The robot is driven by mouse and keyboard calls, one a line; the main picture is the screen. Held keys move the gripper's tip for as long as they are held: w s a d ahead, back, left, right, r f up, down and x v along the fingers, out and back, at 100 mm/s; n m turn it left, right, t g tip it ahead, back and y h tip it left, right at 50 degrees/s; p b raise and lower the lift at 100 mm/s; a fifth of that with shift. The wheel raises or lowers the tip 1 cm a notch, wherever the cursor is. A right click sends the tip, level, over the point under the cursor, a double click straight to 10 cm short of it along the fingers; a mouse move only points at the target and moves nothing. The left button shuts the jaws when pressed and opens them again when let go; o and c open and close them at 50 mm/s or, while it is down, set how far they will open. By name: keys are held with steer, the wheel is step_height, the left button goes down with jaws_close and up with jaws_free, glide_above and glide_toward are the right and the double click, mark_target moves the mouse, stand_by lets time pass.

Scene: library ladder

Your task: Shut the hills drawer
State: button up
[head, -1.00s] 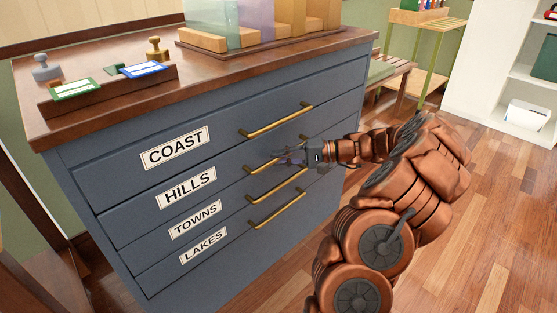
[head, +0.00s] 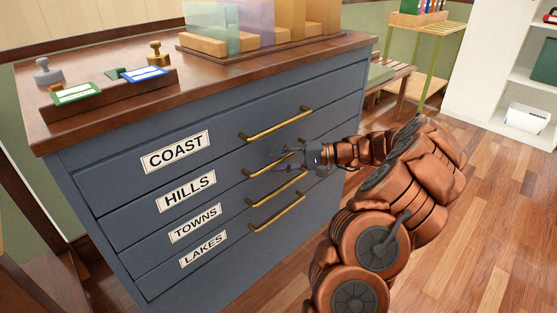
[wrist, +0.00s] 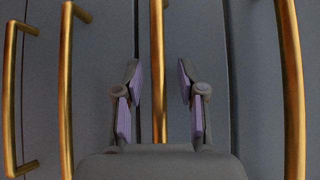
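The hills drawer (head: 140,209) is the second blue-grey front from the top, labelled HILLS, and looks flush or nearly flush with its neighbours. Its brass handle (head: 258,169) is partly hidden behind my gripper (head: 280,160). In the wrist view, my gripper (wrist: 159,75) is open, its two purple-padded fingers apart on either side of the middle brass handle (wrist: 157,30). That handle lies in line with the gap. I cannot tell how far the fingertips are from the drawer front, and I see no finger touching the handle.
The coast drawer handle (head: 278,125) is just above, the towns handle (head: 276,188) and lakes handle (head: 277,213) below. Stamps and a card rack (head: 110,92) stand on the cabinet top (head: 230,73). Wooden floor (head: 490,240) is clear at right.

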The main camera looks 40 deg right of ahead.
steer(key=v, duration=1.1)
steer(key=shift+s+d, duration=0.25)
steer(key=shift+d, duration=0.1)
